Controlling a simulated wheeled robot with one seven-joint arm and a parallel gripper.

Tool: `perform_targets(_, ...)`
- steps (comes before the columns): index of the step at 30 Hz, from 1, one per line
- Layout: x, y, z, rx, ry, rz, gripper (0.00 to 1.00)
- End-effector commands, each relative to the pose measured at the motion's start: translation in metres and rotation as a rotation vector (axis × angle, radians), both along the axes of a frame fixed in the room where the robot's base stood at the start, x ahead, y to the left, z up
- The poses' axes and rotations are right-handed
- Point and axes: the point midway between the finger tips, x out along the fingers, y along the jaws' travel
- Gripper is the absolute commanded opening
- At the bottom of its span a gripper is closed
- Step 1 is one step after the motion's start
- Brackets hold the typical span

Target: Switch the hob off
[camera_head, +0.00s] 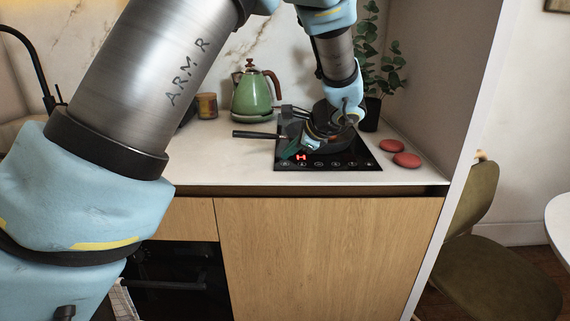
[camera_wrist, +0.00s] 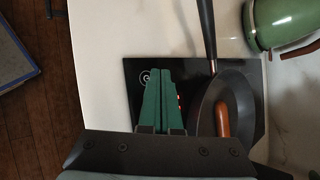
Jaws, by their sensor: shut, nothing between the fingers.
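The black hob (camera_head: 366,160) is set in the counter, with a row of touch symbols along its front edge. A red H-like display (camera_head: 300,157) glows there; in the wrist view some red (camera_wrist: 180,101) shows beside my fingers. My gripper (camera_head: 289,153) is shut and empty, its green fingers pointing down at the hob's front left. In the wrist view my gripper (camera_wrist: 158,72) has its tips close beside a round white touch symbol (camera_wrist: 145,77). I cannot tell whether they touch the glass. My fingers hide part of the symbol row.
A dark pan (camera_wrist: 244,92) with a brown elongated thing inside stands on the hob, close to my fingers; its handle (camera_head: 255,134) points left. A green kettle (camera_head: 252,97), an amber jar (camera_head: 206,105), a plant (camera_head: 382,75) and two red discs (camera_head: 407,160) stand around.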

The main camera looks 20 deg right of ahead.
Motion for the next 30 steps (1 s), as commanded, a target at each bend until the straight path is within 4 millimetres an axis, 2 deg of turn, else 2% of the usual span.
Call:
perform_targets(13, 0.000, 0.000, 0.045, -0.001, 0.000, 0.001, 0.00)
perform_targets(25, 0.001, 0.002, 0.047, -0.003, 0.001, 0.005, 0.00)
perform_targets(28, 0.005, 0.016, 0.045, -0.024, 0.022, 0.048, 0.00)
perform_targets(30, 0.011, 0.041, 0.041, -0.058, 0.056, 0.121, 0.00)
